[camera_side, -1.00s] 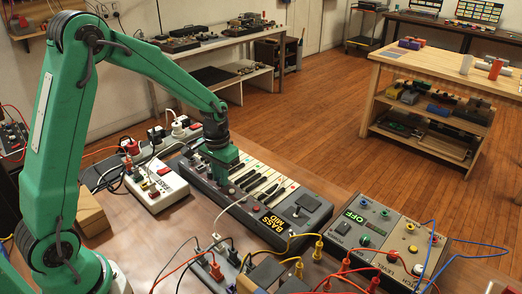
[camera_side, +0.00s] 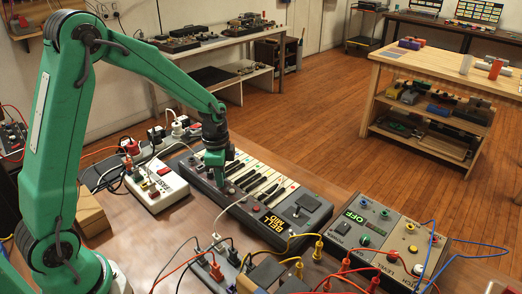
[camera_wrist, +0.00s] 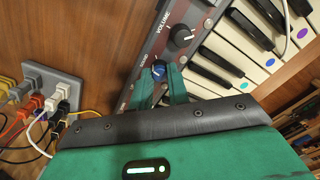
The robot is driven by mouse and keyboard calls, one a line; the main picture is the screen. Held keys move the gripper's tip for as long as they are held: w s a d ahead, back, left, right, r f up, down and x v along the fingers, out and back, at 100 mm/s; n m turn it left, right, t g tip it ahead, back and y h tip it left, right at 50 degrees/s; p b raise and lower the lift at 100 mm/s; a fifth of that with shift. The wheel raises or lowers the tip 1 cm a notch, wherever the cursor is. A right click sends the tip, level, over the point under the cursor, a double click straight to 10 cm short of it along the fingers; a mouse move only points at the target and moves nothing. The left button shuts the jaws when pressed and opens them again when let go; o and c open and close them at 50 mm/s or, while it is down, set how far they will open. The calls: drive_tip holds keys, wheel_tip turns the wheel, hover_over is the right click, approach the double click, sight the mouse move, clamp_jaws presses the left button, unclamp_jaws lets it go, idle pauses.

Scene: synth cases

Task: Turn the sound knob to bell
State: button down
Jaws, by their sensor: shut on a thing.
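The small keyboard (camera_side: 262,195) lies on the near workbench. My gripper (camera_side: 219,182) points down at the keyboard's left control strip. In the wrist view, my gripper's fingers (camera_wrist: 161,78) are shut on a small blue-topped knob (camera_wrist: 158,70) on that strip. The fingers hide the gripped knob in the side view.
A white power strip (camera_side: 157,190) with plugs and cables is left of the keyboard. A grey box (camera_side: 384,236) reading "OFF" stands to its right. Coloured cables and plugs crowd the front. A wooden block (camera_side: 90,213) sits near my arm.

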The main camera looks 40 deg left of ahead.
drive_tip(key=m, duration=0.6)
drive_tip(key=shift+m, duration=0.4)
drive_tip(key=c, duration=1.6)
unclamp_jaws()
drive_tip(key=shift+r, duration=0.15)
drive_tip(key=shift+s+r, duration=0.15)
drive_tip(key=shift+r, duration=3.65)
